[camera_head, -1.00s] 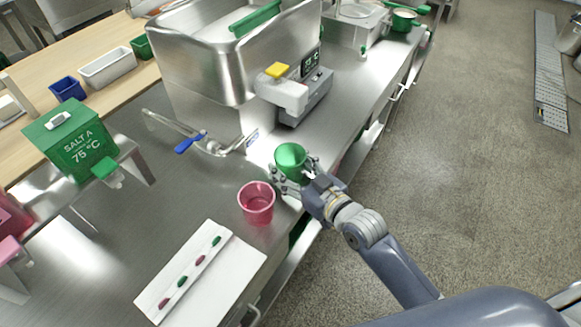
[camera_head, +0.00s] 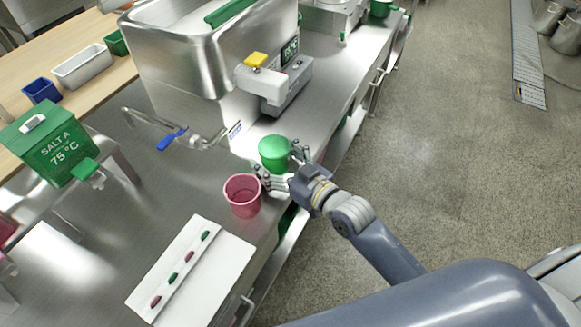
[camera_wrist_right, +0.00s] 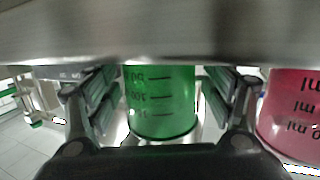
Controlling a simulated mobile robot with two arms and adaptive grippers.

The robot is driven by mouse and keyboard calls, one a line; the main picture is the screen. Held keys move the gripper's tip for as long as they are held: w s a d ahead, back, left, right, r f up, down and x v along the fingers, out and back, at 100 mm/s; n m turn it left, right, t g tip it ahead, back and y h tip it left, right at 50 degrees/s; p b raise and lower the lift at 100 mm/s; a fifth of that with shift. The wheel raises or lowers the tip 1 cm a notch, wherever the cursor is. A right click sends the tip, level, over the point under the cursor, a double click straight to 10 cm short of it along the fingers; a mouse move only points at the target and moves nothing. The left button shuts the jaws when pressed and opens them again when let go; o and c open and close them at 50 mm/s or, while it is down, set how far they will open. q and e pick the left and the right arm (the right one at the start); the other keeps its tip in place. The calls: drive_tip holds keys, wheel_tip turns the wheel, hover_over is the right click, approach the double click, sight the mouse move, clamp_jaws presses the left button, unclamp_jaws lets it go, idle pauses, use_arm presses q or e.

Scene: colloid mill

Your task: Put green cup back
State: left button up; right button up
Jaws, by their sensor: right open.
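The green cup (camera_head: 273,153) stands on the steel counter, just in front of the grey device and beside the pink cup. My right gripper (camera_head: 280,167) is open, with one finger on each side of the green cup. In the right wrist view the green cup (camera_wrist_right: 160,100) sits between the two spread fingers, with a gap on either side. Its measuring marks show there. The pink cup (camera_head: 242,196) stands to the left of my right gripper and shows at the right edge of the wrist view (camera_wrist_right: 290,112). My left gripper is not in view.
A white card (camera_head: 190,265) with red and green pieces lies at the counter's front. A grey device with a yellow top (camera_head: 272,82) and a steel tank (camera_head: 180,55) with a blue-handled valve (camera_head: 172,138) stand behind. The floor right of the counter is clear.

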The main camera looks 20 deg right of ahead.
drive_tip(key=v, duration=1.1)
drive_tip(key=shift+s+d, duration=0.15)
drive_tip(key=shift+s, duration=0.2)
